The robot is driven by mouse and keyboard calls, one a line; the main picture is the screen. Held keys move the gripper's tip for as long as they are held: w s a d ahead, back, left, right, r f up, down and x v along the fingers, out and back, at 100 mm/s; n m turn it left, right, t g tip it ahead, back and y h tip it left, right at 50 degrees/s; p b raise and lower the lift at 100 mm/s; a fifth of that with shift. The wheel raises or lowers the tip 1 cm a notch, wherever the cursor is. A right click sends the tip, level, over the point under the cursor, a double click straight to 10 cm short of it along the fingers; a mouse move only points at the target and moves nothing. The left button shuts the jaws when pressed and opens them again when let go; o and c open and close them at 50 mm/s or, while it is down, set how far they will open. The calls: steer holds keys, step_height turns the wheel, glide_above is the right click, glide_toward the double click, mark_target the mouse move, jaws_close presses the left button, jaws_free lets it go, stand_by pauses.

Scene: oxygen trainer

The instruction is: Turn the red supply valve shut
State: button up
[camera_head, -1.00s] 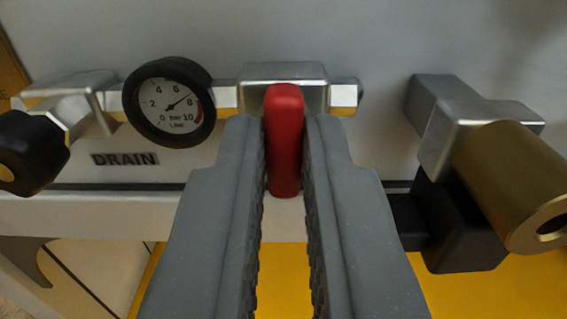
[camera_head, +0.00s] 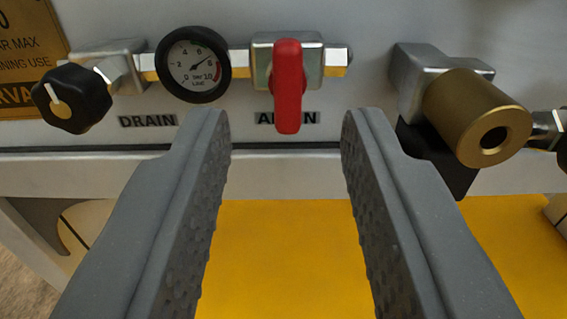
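The red supply valve handle (camera_head: 289,88) hangs down, upright in the picture, from a silver valve body (camera_head: 262,62) on the pipe along the grey panel. It partly covers a label below it. My gripper (camera_head: 285,125) is open and empty, with its two grey fingers wide apart. The fingertips are to either side of and lower than the handle in the picture, and do not touch it.
A black knob (camera_head: 72,98) is at the left, near the DRAIN label (camera_head: 147,121). A brass cylinder fitting (camera_head: 475,117) juts out at the right. A pale ledge (camera_head: 275,175) runs below the panel, with a yellow surface (camera_head: 280,260) under it.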

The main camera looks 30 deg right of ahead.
steer(key=p+v, duration=0.2)
steer(key=v, duration=0.8)
steer(key=shift+s+f, duration=0.2)
steer(key=shift+s, duration=0.15)
steer(key=shift+a, duration=0.15)
